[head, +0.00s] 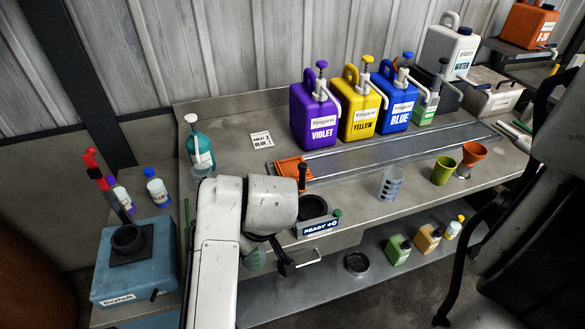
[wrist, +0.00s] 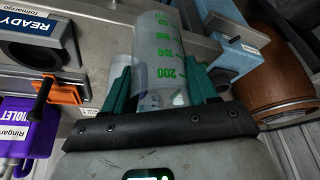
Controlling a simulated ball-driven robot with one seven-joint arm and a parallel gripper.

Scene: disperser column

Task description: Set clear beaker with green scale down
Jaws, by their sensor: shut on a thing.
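The clear beaker with green scale marks (wrist: 160,40) is held between the two teal fingers of my gripper (wrist: 158,78), seen in the wrist view. Its green numbers face the camera. In the head view, a small greenish part of the beaker (head: 253,259) shows below my white arm, in front of the bench's front edge. My arm hides most of the gripper there. I cannot tell from these views whether anything supports the beaker from below.
On the bench (head: 330,205) stand violet (head: 315,113), yellow (head: 360,113) and blue (head: 398,103) jugs. A blue-scaled beaker (head: 390,184), green cup (head: 443,170) and orange funnel (head: 473,153) stand right. The READY device (head: 320,226) is near my arm. A blue box (head: 133,262) is left.

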